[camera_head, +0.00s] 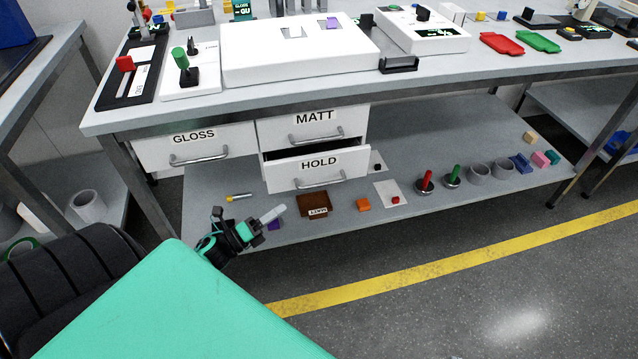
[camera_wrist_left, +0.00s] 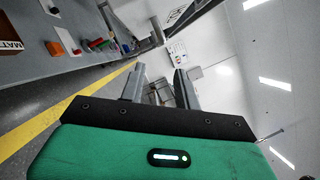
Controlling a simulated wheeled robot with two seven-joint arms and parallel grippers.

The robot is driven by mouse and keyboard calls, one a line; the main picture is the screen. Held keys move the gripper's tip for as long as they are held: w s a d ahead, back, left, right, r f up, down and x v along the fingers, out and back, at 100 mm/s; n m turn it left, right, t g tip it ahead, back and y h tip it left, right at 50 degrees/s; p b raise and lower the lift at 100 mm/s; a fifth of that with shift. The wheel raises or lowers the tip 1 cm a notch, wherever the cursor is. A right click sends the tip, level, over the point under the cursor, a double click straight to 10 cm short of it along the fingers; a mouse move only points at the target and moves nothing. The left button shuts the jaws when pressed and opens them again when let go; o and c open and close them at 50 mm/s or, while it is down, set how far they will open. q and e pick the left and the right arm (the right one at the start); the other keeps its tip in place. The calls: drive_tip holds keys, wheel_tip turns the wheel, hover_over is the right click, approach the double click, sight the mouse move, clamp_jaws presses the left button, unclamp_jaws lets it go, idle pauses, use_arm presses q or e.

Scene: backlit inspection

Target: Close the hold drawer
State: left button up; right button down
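The HOLD drawer (camera_head: 290,178) is the lower right drawer under the bench in the head view. Its white front stands out, with a dark gap above it, so it is partly open. Its bar handle (camera_head: 320,181) runs across the front. My left gripper (camera_head: 272,214) is below and left of the drawer front, apart from it. In the left wrist view its two fingers (camera_wrist_left: 160,85) are spread with nothing between them, so it is open. The drawer is not seen in that view. My right gripper is not in view.
The MATT drawer (camera_head: 345,122) is directly above, and the GLOSS drawer (camera_head: 160,150) is to the left. A brown box (camera_head: 313,204), an orange block (camera_head: 363,204) and other small items lie on the lower shelf (camera_head: 450,140). The floor in front is clear, with a yellow line (camera_head: 460,263).

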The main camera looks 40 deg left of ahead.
sight(314, 186)
use_arm(q)
drive_tip(key=x, duration=1.2)
drive_tip(key=shift+w, duration=0.1)
clamp_jaws()
